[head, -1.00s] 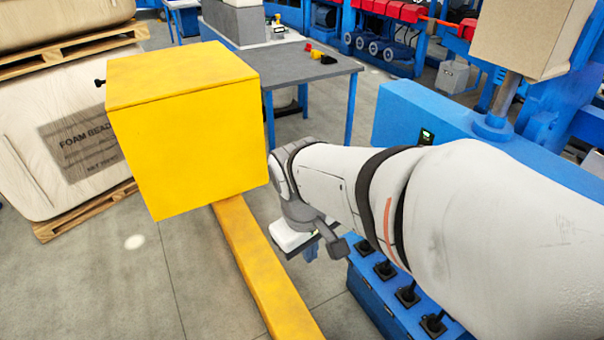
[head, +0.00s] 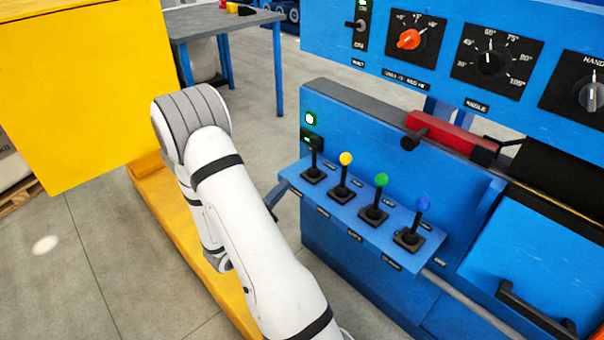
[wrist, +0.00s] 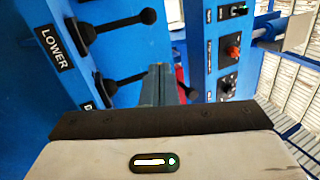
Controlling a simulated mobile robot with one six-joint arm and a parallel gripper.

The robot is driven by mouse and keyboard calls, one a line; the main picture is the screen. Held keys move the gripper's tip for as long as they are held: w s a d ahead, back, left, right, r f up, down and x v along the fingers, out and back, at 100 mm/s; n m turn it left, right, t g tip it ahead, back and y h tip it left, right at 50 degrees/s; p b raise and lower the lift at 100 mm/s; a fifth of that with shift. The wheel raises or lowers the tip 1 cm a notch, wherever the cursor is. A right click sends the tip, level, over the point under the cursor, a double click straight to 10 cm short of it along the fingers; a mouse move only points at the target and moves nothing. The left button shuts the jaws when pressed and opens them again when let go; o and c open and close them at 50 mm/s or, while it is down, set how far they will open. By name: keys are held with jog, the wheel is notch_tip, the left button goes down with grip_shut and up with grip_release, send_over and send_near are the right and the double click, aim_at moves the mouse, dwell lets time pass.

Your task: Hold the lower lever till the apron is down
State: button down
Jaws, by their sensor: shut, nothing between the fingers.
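The LOWER label (wrist: 58,48) is beside a black-knobbed lever (wrist: 148,16) in the wrist view. In the head view a black-knobbed lever (head: 314,160) stands at the left end of the lever shelf, upright; the labels there are too small to read. My gripper (wrist: 165,85) is shut and empty, with its fingers close to the levers in the wrist view. In the head view it is mostly hidden behind my arm, left of the shelf. I cannot tell whether it touches a lever. I cannot tell which part is the apron.
Yellow (head: 345,160), green (head: 381,181) and blue (head: 422,205) knobbed levers follow to the right. The blue dial panel (head: 450,85) overhangs behind. A yellow box (head: 75,90) and yellow floor beam (head: 150,195) are at left. Grey floor is open between beam and machine.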

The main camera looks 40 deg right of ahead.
aim_at(314, 157)
jog(key=f+n+t, duration=0.1)
jog(key=w+f+n+t, duration=0.1)
jog(key=f+n, duration=0.1)
jog(key=shift+w+a+t, duration=0.3)
jog(key=shift+a+t, duration=0.1)
jog(key=b+x, duration=0.4)
jog(key=x, duration=1)
jog(key=shift+r, duration=0.1)
